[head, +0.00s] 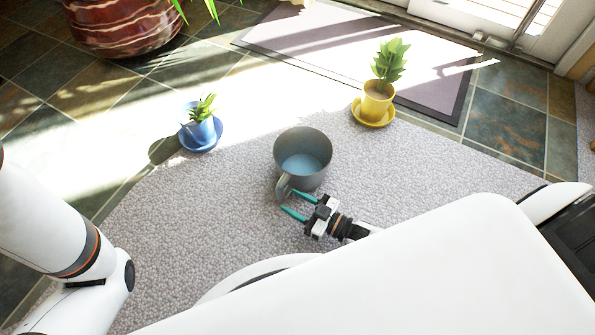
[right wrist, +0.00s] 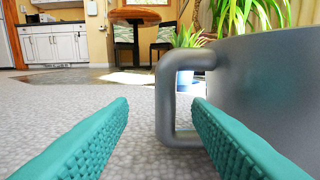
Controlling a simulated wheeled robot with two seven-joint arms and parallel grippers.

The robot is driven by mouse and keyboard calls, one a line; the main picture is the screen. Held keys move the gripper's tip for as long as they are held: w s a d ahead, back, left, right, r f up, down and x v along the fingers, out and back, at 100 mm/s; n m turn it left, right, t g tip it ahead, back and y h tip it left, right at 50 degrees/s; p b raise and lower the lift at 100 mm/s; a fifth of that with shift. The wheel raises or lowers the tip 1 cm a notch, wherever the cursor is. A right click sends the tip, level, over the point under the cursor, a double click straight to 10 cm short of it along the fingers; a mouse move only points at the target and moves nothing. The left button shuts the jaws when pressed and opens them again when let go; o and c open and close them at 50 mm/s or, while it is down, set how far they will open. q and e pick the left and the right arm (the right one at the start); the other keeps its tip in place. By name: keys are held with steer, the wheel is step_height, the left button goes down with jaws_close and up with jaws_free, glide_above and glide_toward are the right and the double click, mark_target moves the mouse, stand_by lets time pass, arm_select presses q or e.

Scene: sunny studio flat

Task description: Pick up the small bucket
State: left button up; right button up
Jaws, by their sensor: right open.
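The small bucket (head: 303,157) is dark grey with a light blue inside bottom, and stands upright on the grey carpet in the middle of the head view. Its handle (head: 283,187) sticks out on the near left side. My right gripper (head: 289,203) is open, with teal fingertips just at the handle. In the right wrist view the bucket wall (right wrist: 262,85) fills the right side, and the handle (right wrist: 168,97) stands ahead between the open fingers (right wrist: 160,105). I cannot tell whether a finger touches it. My left arm shows at the left, but its gripper is out of view.
A blue potted plant (head: 199,130) on a saucer stands left behind the bucket. A yellow potted plant (head: 376,102) on a saucer stands right behind it. A large red planter (head: 125,30) is at the back left. The carpet (head: 190,220) left of the bucket is clear.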

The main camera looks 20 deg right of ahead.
mark_target(283, 195)
steer(key=shift+x, duration=0.95)
steer(key=b+x, duration=0.4)
steer(key=shift+w+f, duration=0.15)
steer(key=shift+w, duration=0.35)
steer(key=shift+w+a, duration=0.15)
steer(key=shift+a, duration=0.05)
steer(key=shift+r, duration=0.2)
steer(key=shift+c, duration=0.5)
steer(key=shift+w, duration=0.1)
jaws_close()
